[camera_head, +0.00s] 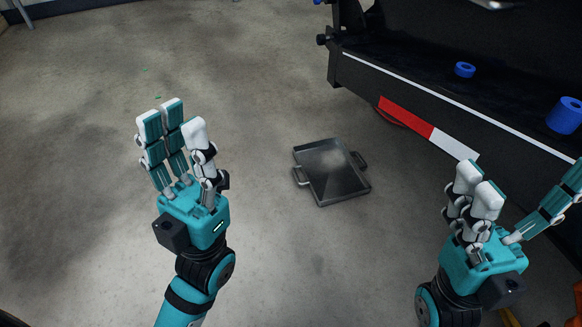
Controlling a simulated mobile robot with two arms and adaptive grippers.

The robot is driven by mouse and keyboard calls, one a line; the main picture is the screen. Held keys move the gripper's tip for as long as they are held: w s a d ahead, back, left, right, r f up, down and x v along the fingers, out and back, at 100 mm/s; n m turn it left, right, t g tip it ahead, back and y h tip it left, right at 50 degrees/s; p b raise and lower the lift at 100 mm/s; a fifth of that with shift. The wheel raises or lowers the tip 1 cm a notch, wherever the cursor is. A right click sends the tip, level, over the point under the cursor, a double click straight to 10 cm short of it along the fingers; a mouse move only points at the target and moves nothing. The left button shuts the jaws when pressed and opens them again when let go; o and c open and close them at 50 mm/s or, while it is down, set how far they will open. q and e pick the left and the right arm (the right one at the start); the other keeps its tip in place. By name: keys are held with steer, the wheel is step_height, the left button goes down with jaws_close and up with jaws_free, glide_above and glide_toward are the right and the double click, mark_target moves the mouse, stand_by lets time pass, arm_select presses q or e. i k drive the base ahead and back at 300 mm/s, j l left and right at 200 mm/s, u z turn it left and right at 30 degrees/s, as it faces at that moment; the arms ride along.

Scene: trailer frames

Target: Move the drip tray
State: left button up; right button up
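The drip tray (333,172) is a shallow dark metal tray with a raised rim and a handle on its left and right sides. It lies flat on the concrete floor near the middle of the head view. My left gripper (178,118) is to the left of the tray, apart from it, with its fingers extended, spread and empty. My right gripper (520,195) is to the right of the tray, also apart from it. Its thumb-side finger stands well away from the other fingers, and nothing shows between them. Both handles of the tray are visible and nothing touches them.
A dark trailer frame (400,85) with a red and white marking strip (430,128) runs along the upper right, close to the tray. A blue ring (465,69) and a blue roller (566,115) sit on it.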

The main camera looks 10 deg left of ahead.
mark_target(330, 172)
steer(key=j+z, duration=0.1)
steer(key=z, duration=0.25)
steer(key=i+j+z, duration=0.1)
steer(key=z, duration=0.25)
steer(key=j+z, duration=0.1)
steer(key=z, duration=0.2)
steer(key=j+z, duration=0.45)
steer(key=j, duration=0.4)
steer(key=j+z, duration=0.45)
steer(key=j, duration=0.9)
steer(key=k+j, duration=0.15)
steer(key=j, duration=0.9)
steer(key=k+z, duration=0.05)
